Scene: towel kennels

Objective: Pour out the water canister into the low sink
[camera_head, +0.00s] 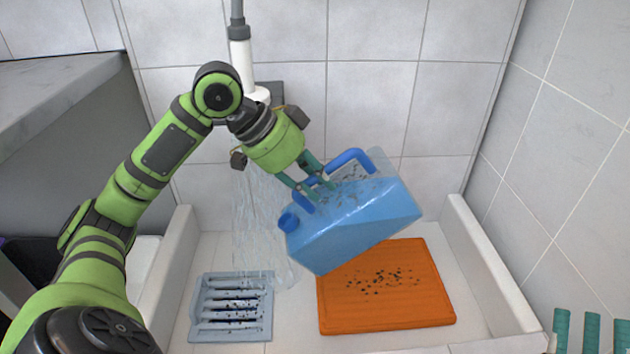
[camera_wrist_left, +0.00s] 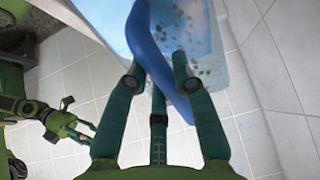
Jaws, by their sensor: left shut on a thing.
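My left gripper (camera_head: 309,182) is shut on the blue handle of the water canister (camera_head: 355,228). The blue, see-through canister hangs tilted above the low sink (camera_head: 297,247), its blue cap or spout end low at the left. Whether the mouth is open I cannot tell. In the left wrist view my left gripper (camera_wrist_left: 158,85) has its fingers around the handle of the canister (camera_wrist_left: 190,40). My right gripper (camera_head: 591,325) shows only its teal fingers at the bottom right of the head view, apart and empty; it also shows in the left wrist view (camera_wrist_left: 85,130).
A streaky sheet of falling water (camera_head: 262,225) runs down left of the canister; its source is unclear. A grey-blue rack (camera_head: 232,278) and an orange board (camera_head: 430,310), both dark-specked, lie in the sink. A pipe (camera_head: 240,50) stands behind. A grey shelf (camera_head: 60,85) is at left.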

